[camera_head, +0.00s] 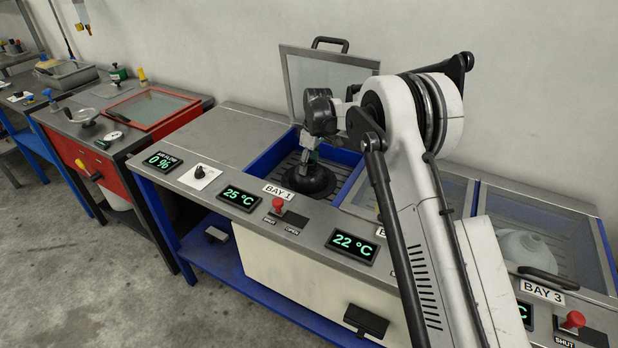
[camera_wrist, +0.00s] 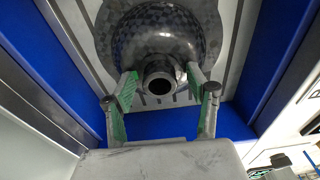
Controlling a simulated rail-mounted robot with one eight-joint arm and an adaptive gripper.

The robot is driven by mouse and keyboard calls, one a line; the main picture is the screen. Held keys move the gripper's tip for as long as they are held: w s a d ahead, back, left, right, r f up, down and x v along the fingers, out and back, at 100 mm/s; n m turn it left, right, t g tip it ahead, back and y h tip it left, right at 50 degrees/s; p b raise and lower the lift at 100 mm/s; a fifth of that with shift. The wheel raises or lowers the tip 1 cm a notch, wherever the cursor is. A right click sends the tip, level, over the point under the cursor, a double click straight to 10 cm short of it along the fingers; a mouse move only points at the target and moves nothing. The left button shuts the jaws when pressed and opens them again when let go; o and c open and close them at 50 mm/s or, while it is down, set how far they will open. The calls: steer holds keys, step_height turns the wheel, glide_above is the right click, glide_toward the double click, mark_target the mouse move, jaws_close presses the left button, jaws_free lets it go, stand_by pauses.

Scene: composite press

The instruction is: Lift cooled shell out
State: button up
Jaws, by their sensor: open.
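The shell (camera_head: 308,182) is a dark, round dome with a narrow neck. It sits on the slatted floor of Bay 1, inside a blue-walled bay (camera_head: 270,158). In the wrist view the shell (camera_wrist: 165,32) shows a checkered dark weave and a short open tube neck. My gripper (camera_wrist: 164,84) is open, with one green-padded finger on each side of the neck; gaps show between fingers and neck. In the head view my gripper (camera_head: 311,152) reaches down into the bay above the shell. My arm hides part of the bay's right side.
Bay 1's glass lid (camera_head: 305,80) stands raised behind the bay. A display (camera_head: 240,198) in front reads 25 °C, beside a red knob (camera_head: 278,205). Bay 3's glass cover is down over a pale shape (camera_head: 525,248). A red-framed bench (camera_head: 150,108) stands left.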

jaws_close()
steer(key=shift+r, duration=0.1)
stand_by(0.4)
